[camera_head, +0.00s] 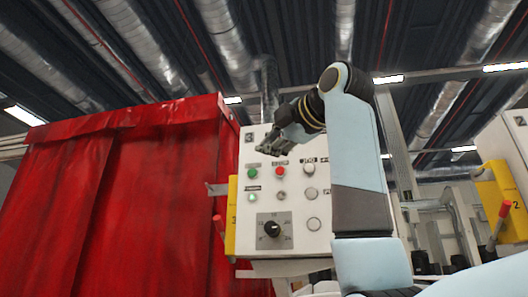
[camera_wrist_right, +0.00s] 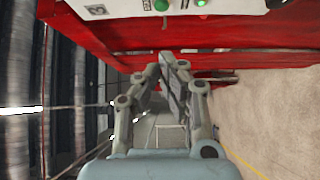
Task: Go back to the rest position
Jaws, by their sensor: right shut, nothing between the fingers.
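My right gripper (camera_head: 268,147) is at the upper part of the control panel (camera_head: 300,232) in the head view, at the end of my raised blue-grey arm. In the right wrist view the right gripper (camera_wrist_right: 168,70) has its fingers together with nothing between them. The panel carries a green button (camera_head: 252,173), a red button (camera_head: 280,170), a lit green lamp (camera_head: 252,197) and a black rotary knob (camera_head: 271,229). The gripper appears in front of the panel, above the green button; I cannot tell how far off. My left gripper is not in view.
A red curtain (camera_head: 110,200) fills the left side. A yellow bracket with a red handle (camera_head: 219,228) is at the panel's left edge. A second yellow part (camera_head: 503,195) with a red-tipped lever stands at the right. Pipes run overhead. Floor (camera_wrist_right: 265,115) shows in the wrist view.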

